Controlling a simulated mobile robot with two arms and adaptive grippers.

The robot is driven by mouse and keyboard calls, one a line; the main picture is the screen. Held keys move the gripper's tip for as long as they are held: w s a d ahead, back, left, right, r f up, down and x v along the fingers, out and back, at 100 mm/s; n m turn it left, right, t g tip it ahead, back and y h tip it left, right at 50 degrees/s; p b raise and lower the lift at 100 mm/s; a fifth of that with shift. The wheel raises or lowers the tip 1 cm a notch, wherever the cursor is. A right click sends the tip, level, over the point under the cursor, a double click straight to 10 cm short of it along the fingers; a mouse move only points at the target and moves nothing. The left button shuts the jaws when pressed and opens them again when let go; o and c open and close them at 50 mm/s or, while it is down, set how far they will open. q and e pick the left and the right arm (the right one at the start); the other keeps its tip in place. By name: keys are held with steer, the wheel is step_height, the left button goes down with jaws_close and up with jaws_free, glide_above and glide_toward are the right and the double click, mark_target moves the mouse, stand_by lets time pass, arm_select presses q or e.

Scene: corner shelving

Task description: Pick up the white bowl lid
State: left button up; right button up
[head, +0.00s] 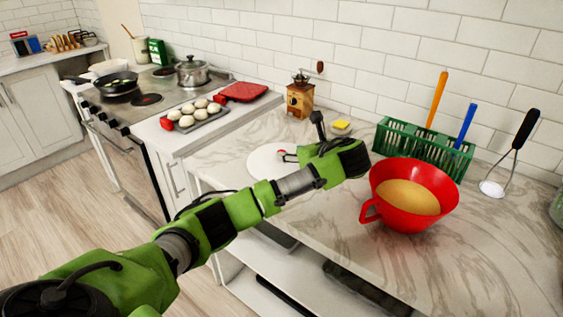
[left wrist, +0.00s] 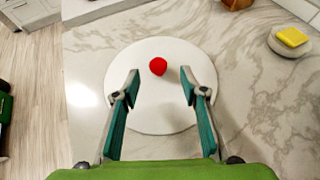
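The white bowl lid (left wrist: 160,102) is a flat white disc with a round red knob (left wrist: 158,67), lying on the marble counter. In the head view the lid (head: 266,162) is partly hidden by my left arm. My left gripper (left wrist: 160,78) is open above the lid, its two teal-padded fingers apart on either side of the knob without touching it. In the head view the left gripper (head: 301,142) is over the lid's right part, with its fingers mostly hidden. My right gripper is not in view.
A red bowl (head: 378,214) with yellowish contents stands right of the gripper. Behind it is a green crate (head: 401,146) with utensils. A wooden grinder (head: 300,98) and a yellow sponge (head: 341,124) on a small dish stand behind. Front-right counter is clear.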

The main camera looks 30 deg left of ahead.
arm_select(q)
steer(key=x, duration=0.5)
steer(key=shift+s+a+f+p, duration=0.1)
steer(key=shift+a+p, duration=0.15)
steer(key=shift+p, duration=0.1)
jaws_close()
